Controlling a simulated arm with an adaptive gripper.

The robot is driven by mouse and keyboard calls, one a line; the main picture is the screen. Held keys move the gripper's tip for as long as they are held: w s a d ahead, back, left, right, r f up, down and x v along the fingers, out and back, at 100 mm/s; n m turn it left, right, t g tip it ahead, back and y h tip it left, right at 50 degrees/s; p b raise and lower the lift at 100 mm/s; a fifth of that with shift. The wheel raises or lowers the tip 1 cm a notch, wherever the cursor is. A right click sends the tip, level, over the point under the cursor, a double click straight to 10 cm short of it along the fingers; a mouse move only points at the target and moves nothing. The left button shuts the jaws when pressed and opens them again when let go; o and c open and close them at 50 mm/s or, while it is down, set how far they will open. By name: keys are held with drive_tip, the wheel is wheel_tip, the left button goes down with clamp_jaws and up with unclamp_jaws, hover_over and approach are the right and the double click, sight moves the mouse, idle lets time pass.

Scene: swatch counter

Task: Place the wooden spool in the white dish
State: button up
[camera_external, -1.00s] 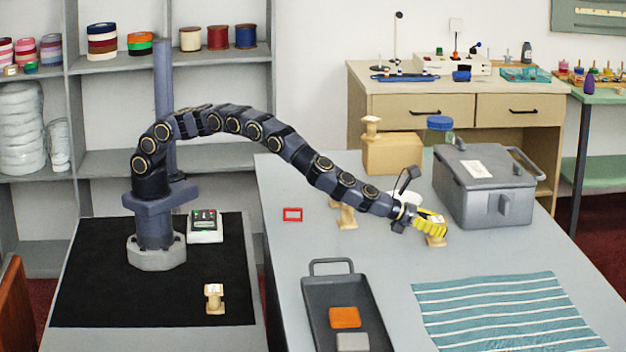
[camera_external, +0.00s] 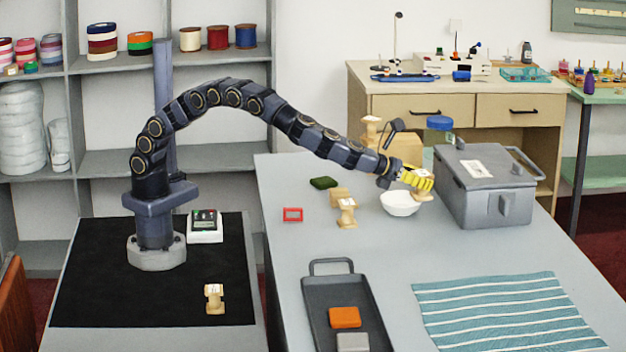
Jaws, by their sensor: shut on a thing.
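My gripper (camera_external: 421,183), with yellow fingers, is shut on a wooden spool (camera_external: 423,196). The pale spool shows below the fingers, clear of the table. The white dish (camera_external: 400,208) stands on the grey table just below and to the left of the held spool. The spool overlaps the dish's right rim in the picture; I cannot tell whether it is over the dish or beside it. The dish's inside is partly visible and looks empty.
Another spool (camera_external: 347,213) stands left of the dish, near a small wooden block (camera_external: 338,196) and a dark green item (camera_external: 323,183). A grey lidded box (camera_external: 483,190) stands close to the right. A dark tray (camera_external: 318,300) and striped cloth (camera_external: 500,310) lie in front.

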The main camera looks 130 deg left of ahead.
drive_tip(key=s+a+r+n+g+y, duration=0.2)
drive_tip(key=s+n+g, duration=0.2)
drive_tip(key=s, duration=0.7)
drive_tip(key=s+a+r+n+g+y, duration=0.15)
drive_tip(key=s+n+g, duration=0.3)
drive_tip(key=s, duration=0.75)
hover_over(401, 205)
drive_tip(key=d, duration=0.2)
drive_tip(key=f, duration=0.6)
drive_tip(key=w+f, duration=0.1)
drive_tip(key=f, duration=0.2)
drive_tip(key=shift+a+f, duration=0.1)
drive_tip(key=shift+a, duration=0.05)
drive_tip(key=shift+f, duration=1.55)
drive_tip(key=shift+f, duration=0.15)
drive_tip(key=o, duration=1.1)
drive_tip(key=shift+c, duration=0.2)
